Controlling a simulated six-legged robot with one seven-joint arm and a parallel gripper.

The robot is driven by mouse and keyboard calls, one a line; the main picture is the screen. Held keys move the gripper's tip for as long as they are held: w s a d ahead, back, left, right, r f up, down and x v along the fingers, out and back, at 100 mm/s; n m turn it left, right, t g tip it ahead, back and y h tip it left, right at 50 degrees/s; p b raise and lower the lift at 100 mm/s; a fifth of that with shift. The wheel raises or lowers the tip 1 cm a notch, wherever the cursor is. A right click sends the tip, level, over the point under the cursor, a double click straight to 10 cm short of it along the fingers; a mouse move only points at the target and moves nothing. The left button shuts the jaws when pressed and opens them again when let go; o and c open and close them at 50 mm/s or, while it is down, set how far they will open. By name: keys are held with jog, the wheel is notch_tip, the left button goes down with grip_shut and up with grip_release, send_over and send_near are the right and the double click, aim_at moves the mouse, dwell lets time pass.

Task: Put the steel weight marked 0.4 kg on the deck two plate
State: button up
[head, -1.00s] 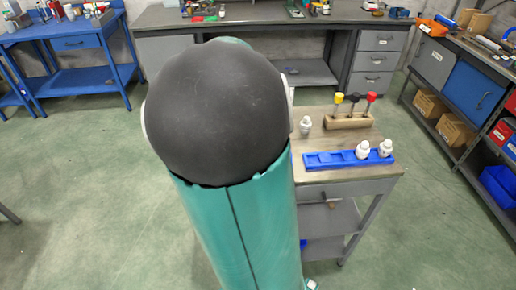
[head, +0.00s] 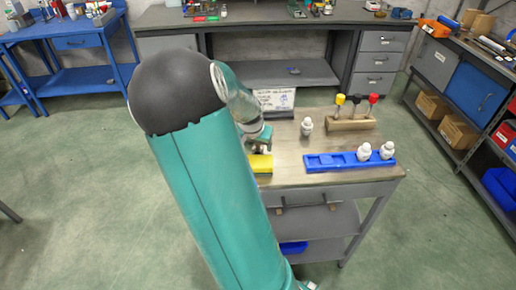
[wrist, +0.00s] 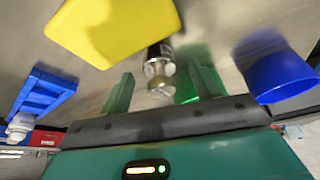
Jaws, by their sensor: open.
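In the wrist view, a small shiny metal weight with a dark band (wrist: 159,72) lies between and just beyond the two green fingers of my open gripper (wrist: 163,78). I cannot read any mark on it, and contact with the fingers cannot be told. A yellow plate-like piece (wrist: 115,28) is close beside it; its edge also shows in the head view (head: 261,164). In the head view my arm hides much of the bench's left end, including the metal weight. No plate marked as deck two can be read.
The bench (head: 290,172) holds a blue rack (head: 325,163) with two white knobbed pieces, another white piece (head: 307,127) and a wooden stand (head: 345,123) with yellow, black and red tops. A white panel (head: 275,100) stands behind. A blue round container (wrist: 278,78) is near my gripper.

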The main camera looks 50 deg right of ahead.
jog(key=shift+x, duration=1.1)
grip_shut()
jog(key=shift+r, duration=0.1)
